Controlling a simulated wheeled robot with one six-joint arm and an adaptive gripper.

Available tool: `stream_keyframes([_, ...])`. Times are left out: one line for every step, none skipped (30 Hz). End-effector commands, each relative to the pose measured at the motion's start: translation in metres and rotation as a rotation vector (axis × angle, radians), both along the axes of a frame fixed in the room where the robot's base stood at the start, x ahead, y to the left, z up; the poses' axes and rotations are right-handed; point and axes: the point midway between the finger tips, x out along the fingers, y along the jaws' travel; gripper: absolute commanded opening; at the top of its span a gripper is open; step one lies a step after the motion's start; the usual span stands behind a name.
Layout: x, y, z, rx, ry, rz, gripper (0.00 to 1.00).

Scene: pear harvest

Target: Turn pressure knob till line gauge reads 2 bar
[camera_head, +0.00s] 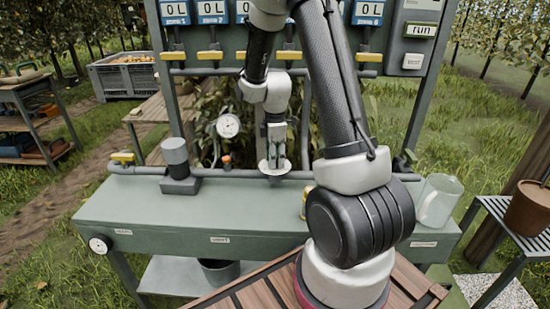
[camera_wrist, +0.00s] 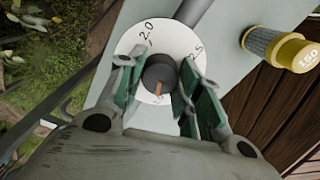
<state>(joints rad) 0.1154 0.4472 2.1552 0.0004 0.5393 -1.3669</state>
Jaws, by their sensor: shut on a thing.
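The pressure knob (camera_wrist: 160,74) is a dark round knob with an orange pointer mark, on a white dial plate (camera_wrist: 135,42) printed 2.0 and 2.5. The mark points toward the bottom of the wrist view, away from both numbers. My gripper (camera_wrist: 155,80) has one green-padded finger on each side of the knob and is shut on it. In the head view, my gripper (camera_head: 275,158) points down over the dial at the bench's back pipe. A round white gauge (camera_head: 228,125) stands left of it; its reading is too small to tell.
A grey cylinder on a block (camera_head: 177,160) stands on the green bench (camera_head: 150,212), left of my gripper. A clear jug (camera_head: 438,200) stands at the right end. Another gauge (camera_head: 99,244) is on the bench front.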

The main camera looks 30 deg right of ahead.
Motion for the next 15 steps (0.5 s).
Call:
stream_keyframes([0.0002, -0.0001, 0.0003, 0.000, -0.001, -0.018, 0.11])
stream_keyframes([0.0002, -0.0001, 0.0003, 0.000, 0.000, -0.034, 0.11])
stream_keyframes([0.0002, -0.0001, 0.0003, 0.000, -0.001, -0.057, 0.11])
stream_keyframes([0.0003, -0.0001, 0.0003, 0.000, -0.001, -0.075, 0.11])
stream_keyframes([0.0003, -0.0001, 0.0003, 0.000, -0.001, -0.097, 0.11])
stream_keyframes([0.0003, -0.0001, 0.0003, 0.000, -0.001, -0.127, 0.11])
stream_keyframes([0.0003, -0.0002, 0.0003, 0.000, -0.001, -0.150, 0.11])
stream_keyframes([0.0003, -0.0002, 0.0003, 0.000, -0.001, -0.175, 0.11])
stream_keyframes([0.0003, -0.0002, 0.0003, 0.000, -0.001, -0.211, 0.11])
stream_keyframes([0.0003, -0.0002, 0.0003, 0.000, -0.001, -0.238, 0.11])
stream_keyframes([0.0003, -0.0002, 0.0003, 0.000, -0.001, -0.266, 0.11])
stream_keyframes([0.0003, -0.0002, 0.0004, 0.000, -0.001, -0.304, 0.11])
stream_keyframes([0.0003, -0.0002, 0.0004, 0.000, -0.001, -0.333, 0.11])
stream_keyframes([0.0003, -0.0002, 0.0004, 0.000, -0.001, -0.362, 0.11])
stream_keyframes([0.0003, -0.0002, 0.0004, 0.000, -0.001, -0.400, 0.11])
